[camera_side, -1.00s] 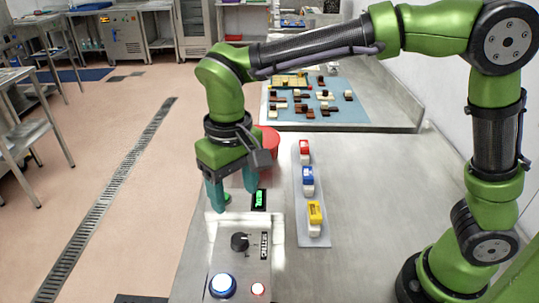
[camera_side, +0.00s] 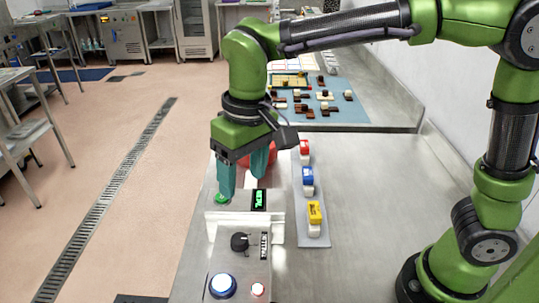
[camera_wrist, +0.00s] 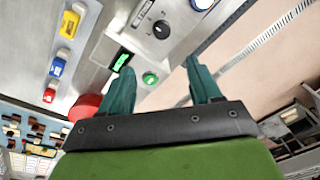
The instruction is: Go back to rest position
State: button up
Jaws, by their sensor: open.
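My gripper (camera_side: 243,178) is open and empty, with its two teal fingers spread and pointing down. In the side view it hangs over the far end of the control box, one fingertip near the green button (camera_side: 221,198). I cannot tell from that view whether it touches. In the wrist view my gripper (camera_wrist: 160,85) shows its fingers apart, with the green button (camera_wrist: 150,78) between and beyond them.
The control box has a dial (camera_side: 240,242), a lit green display (camera_side: 259,199) and a blue-white button (camera_side: 222,286). A red round object (camera_side: 272,152) is partly behind my gripper. Red, blue (camera_side: 308,174) and yellow (camera_side: 315,211) blocks stand on a grey strip. Bare steel lies right.

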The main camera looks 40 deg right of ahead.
jog(key=s+d+m+t, duration=0.2)
jog(key=s+d, duration=0.3)
jog(key=d, duration=0.4)
jog(key=s+d+m+t+y, duration=0.1)
jog(key=s+d+m+t, duration=0.2)
jog(key=d, duration=0.6)
jog(key=shift+s+d+r+t, duration=0.25)
jog(key=shift+s+r+t, duration=0.1)
jog(key=shift+s+t, duration=0.55)
